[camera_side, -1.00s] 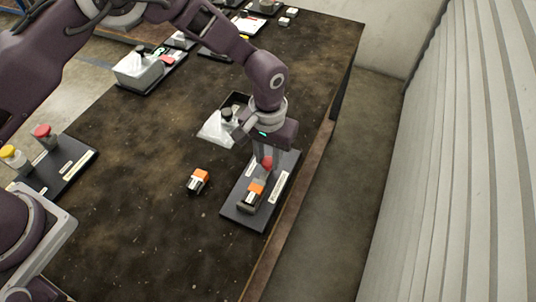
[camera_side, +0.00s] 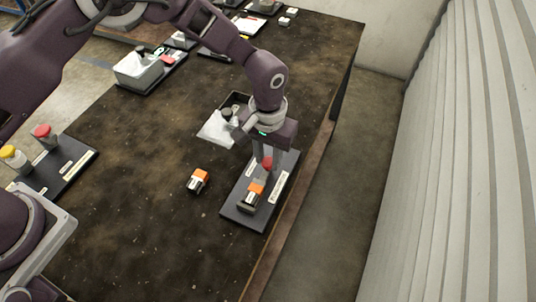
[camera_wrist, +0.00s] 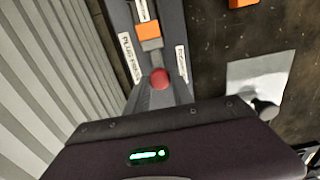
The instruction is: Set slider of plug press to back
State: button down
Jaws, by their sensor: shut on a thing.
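The plug press is a dark base plate (camera_side: 234,211) with white labels, near the table's right edge in the side view. In the wrist view a label on its plate (camera_wrist: 175,20) reads "PLUG PRESS". The slider's red knob (camera_side: 267,163) also shows in the wrist view (camera_wrist: 159,79). My gripper (camera_side: 266,167) points down over the plate, its fingers shut on the red knob. An orange and grey plug (camera_side: 256,189) sits on the plate in front of the knob. The wrist view shows its orange part (camera_wrist: 148,31) in line with the knob.
A second orange and white block (camera_side: 198,180) lies on the table left of the plate. A white cloth or bag (camera_side: 216,130) and a dark tray lie behind. A plate with red and yellow knobbed parts (camera_side: 66,165) stands at the left. The table's right edge is close.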

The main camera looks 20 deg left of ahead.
jog(key=shift+w, duration=2.8)
jog(key=c, duration=1.1)
grip_release()
jog(key=shift+r, duration=0.15)
notch_tip(320, 180, up, 7)
